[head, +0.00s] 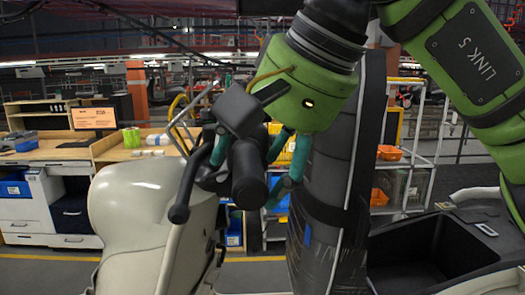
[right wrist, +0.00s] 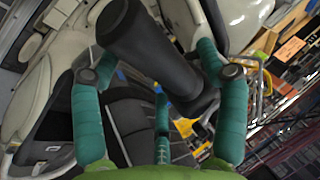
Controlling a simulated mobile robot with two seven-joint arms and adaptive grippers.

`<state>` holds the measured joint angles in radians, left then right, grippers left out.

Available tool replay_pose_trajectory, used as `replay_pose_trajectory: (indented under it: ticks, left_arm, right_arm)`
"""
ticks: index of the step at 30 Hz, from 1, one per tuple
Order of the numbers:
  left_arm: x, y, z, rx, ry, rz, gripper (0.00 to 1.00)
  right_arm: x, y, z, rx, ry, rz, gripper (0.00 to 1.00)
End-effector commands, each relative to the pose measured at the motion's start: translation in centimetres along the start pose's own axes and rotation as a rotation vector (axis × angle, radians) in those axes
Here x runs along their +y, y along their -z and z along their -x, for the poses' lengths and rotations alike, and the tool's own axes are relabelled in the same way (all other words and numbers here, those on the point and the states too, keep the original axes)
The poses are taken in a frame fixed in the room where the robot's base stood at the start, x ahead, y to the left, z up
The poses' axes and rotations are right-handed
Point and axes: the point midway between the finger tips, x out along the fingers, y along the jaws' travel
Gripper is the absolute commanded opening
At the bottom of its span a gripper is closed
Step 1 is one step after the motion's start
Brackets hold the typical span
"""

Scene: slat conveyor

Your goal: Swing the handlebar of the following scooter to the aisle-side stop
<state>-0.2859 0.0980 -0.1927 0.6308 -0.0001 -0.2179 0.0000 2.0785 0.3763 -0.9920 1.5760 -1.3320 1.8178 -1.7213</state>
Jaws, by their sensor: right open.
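The following scooter, with a cream front body (head: 140,215), stands at the left of the head view. My right gripper (head: 245,180), green with teal fingers, reaches down from above and is open around the grip. In the right wrist view the handlebar grip (right wrist: 150,50) runs between the spread teal fingers (right wrist: 158,66), with space beside it. I cannot tell whether any finger touches it. My left gripper is not in view.
A workbench (head: 60,150) with drawers and a shelf rack (head: 410,150) stand behind, across a floor with a yellow line (head: 50,257).

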Motion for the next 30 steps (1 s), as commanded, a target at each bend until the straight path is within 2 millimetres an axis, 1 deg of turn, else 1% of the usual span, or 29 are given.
replay_pose_trajectory:
  ticks: [1,2,3,5,6,10,11,12,13,19,30]
  left_arm:
    - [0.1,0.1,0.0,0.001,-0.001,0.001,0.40]
    - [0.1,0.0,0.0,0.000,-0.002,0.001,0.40]
    - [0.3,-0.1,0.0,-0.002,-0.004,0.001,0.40]
    - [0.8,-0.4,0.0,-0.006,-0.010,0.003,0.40]
    - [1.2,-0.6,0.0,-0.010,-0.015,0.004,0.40]
    - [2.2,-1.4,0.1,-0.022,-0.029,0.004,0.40]
    - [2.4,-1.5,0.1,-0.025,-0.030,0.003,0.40]
    - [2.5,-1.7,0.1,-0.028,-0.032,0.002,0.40]
    - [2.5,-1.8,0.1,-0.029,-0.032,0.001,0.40]
    - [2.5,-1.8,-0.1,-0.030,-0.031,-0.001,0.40]
    - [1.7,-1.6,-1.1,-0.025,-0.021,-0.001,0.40]
  right_arm:
    - [0.0,0.0,0.0,0.000,0.000,0.000,0.74]
    - [0.0,0.0,0.0,0.000,0.000,0.000,0.70]
    - [0.0,0.0,0.0,0.000,0.000,0.000,0.54]
    - [0.0,0.0,0.0,0.000,0.000,0.000,0.30]
    - [0.0,0.0,0.0,0.000,0.000,0.000,0.14]
    - [0.0,0.0,0.0,0.000,-0.001,0.000,0.13]
    - [0.0,0.0,0.0,0.000,-0.001,0.000,0.38]
    - [0.0,0.0,0.0,-0.001,-0.001,0.000,0.22]
    - [0.0,0.0,0.0,-0.001,-0.001,0.000,0.12]
    - [0.4,0.0,-0.1,0.000,0.003,0.009,0.11]
    - [3.0,0.0,-0.6,0.005,0.030,0.094,0.11]
